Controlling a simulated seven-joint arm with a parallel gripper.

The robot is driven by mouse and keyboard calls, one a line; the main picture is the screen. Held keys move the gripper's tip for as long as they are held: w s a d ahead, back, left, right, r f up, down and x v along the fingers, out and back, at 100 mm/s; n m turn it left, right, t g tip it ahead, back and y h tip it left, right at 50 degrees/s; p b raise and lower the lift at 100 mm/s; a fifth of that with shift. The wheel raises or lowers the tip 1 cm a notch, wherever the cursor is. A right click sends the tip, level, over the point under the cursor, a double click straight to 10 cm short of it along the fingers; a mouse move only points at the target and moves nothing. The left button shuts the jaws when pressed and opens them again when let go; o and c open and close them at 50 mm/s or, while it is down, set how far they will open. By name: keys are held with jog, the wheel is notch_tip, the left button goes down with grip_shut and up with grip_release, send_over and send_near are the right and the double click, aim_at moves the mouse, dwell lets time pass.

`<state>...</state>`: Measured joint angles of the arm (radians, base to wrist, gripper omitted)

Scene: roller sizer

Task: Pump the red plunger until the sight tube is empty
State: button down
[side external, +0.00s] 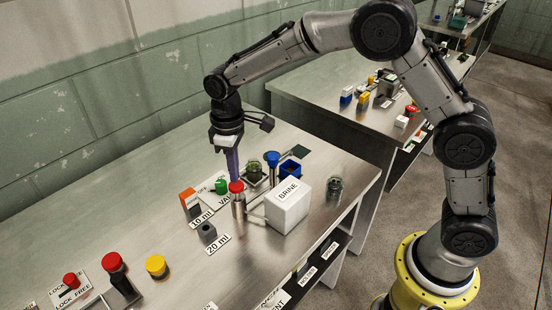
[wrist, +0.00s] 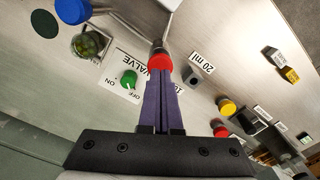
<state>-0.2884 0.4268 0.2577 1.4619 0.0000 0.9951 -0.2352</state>
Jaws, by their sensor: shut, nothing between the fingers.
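The red plunger (side external: 237,187) is a red cap on a silver cylinder beside the white BRINE box (side external: 288,208). Its cap also shows in the wrist view (wrist: 160,62), at the fingertips. My gripper (side external: 234,179) points down with its purple fingers shut and empty, the tips right at the top of the red cap. I cannot tell whether they touch it. In the wrist view the gripper (wrist: 160,74) also has its fingers together. I cannot make out a sight tube or its level in either view.
A green knob (side external: 221,186) sits on the VALVE plate. An orange-topped block (side external: 188,198) stands left. The front-left table between labels and knobs is clear.

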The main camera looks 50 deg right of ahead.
jog(key=shift+r, duration=2.55)
jog(key=shift+d, duration=0.1)
jog(key=s+d+r+m+t, duration=0.1)
jog(key=s+d+r+t, duration=0.1)
jog(key=s+d+r, duration=0.5)
jog(key=s+d+r+m+t, duration=0.1)
jog(key=s+d+r+t, duration=0.15)
jog(key=s+r, duration=0.45)
jog(key=s+d+f+m, duration=0.2)
jog(key=s+f, duration=0.1)
jog(key=s, duration=0.4)
jog(key=s+d+f+m+t, duration=0.1)
jog(key=s+f+m, duration=0.1)
jog(key=s, duration=0.6)
jog(key=shift+d+f, duration=0.4)
